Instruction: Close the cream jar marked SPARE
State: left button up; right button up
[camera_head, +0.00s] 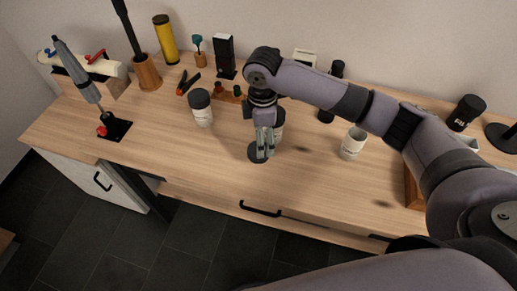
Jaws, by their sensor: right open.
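A white jar with a dark lid (202,111) stands upright left of the middle of the table. A pale jar (279,119) stands partly hidden behind my right gripper. An off-white cup-shaped jar (353,143) stands further right, with its top looking open. No marking SPARE is readable on any of them. A dark round disc (256,154), like a lid, shows at the fingertips of my right gripper (265,147). That gripper points down and is open; I cannot tell whether it touches the disc. My left gripper is not in view.
On the wooden table (310,184), a red-black clamp (188,82), a yellow cylinder (165,40) and a black box (224,56) stand or lie at the back left. A black container (467,111) is at the far right. The front middle is clear.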

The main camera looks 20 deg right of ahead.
jog(key=shift+w+a+f+p, duration=0.1)
jog(key=shift+w+f+p, duration=0.1)
jog(key=shift+f, duration=1.35)
jog(key=shift+w+a+f+p, duration=0.1)
jog(key=shift+w+f, duration=0.05)
jog(key=shift+f, duration=1.4)
jog(key=c, duration=0.9)
jog(key=shift+o, duration=0.2)
jog(key=shift+r, duration=0.15)
notch_tip(320, 180, up, 20)
jog(key=shift+b, duration=0.35)
